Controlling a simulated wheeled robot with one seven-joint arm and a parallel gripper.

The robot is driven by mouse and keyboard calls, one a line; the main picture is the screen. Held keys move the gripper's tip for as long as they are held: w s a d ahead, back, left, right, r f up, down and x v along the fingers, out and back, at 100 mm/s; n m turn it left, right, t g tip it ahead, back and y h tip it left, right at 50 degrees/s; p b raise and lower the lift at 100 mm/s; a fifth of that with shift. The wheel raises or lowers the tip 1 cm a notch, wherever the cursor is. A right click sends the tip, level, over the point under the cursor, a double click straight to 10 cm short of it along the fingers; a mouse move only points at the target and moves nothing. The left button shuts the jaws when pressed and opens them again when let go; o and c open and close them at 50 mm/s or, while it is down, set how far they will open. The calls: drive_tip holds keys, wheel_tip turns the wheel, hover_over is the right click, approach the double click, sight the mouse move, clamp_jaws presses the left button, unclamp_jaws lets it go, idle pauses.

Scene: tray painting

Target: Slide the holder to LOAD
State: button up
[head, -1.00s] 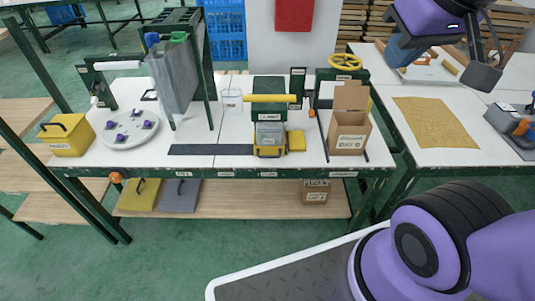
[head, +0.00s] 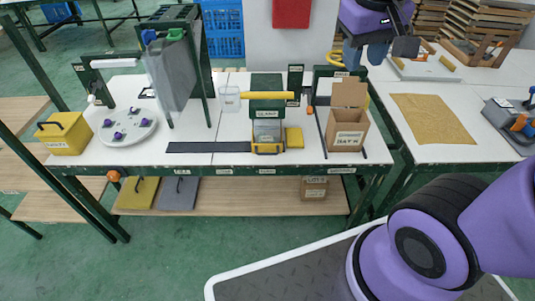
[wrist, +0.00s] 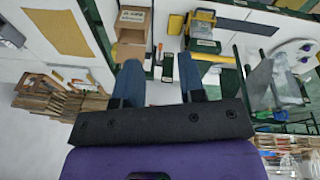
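The holder (head: 267,138), a small yellow and grey carriage, sits at the right end of a dark flat rail (head: 208,147) on the white table. It is under the green clamp frame (head: 268,84) with its yellow bar (head: 269,95). In the wrist view the rail (wrist: 247,27) and the yellow bar (wrist: 213,58) show upside down. My gripper (head: 366,60) is raised behind the right part of the table, well apart from the holder. Its two blue fingers stand apart with nothing between them in the wrist view (wrist: 158,88). I cannot make out a LOAD label.
An open cardboard box (head: 346,130) stands right of the holder, beside a yellow block (head: 294,137). A tall green rack with grey sheets (head: 173,75) stands left. A round white plate (head: 127,126) and yellow box (head: 64,133) are further left. Table room before the rack is clear.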

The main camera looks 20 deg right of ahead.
drive_tip(key=w+a+f+g+h, duration=0.3)
drive_tip(key=w+f+h, duration=0.2)
drive_tip(key=w+f, duration=0.45)
drive_tip(key=n+t+h, duration=0.3)
drive_tip(key=t+h, duration=0.3)
drive_tip(key=h, duration=0.3)
approach(267, 154)
drive_tip(key=s+d+r, duration=0.4)
drive_tip(key=d+r, duration=0.2)
drive_tip(key=r, duration=0.4)
drive_tip(key=a+f+n+t+y, duration=0.25)
drive_tip(key=f+n+t, duration=0.45)
drive_tip(key=f+t, duration=0.5)
drive_tip(key=shift+g, duration=0.9)
drive_tip(key=x, duration=0.3)
drive_tip(key=f+x, duration=0.1)
drive_tip(key=x, duration=0.5)
drive_tip(key=shift+w+d+f, duration=0.2)
drive_tip(key=shift+w, duration=0.1)
clamp_jaws()
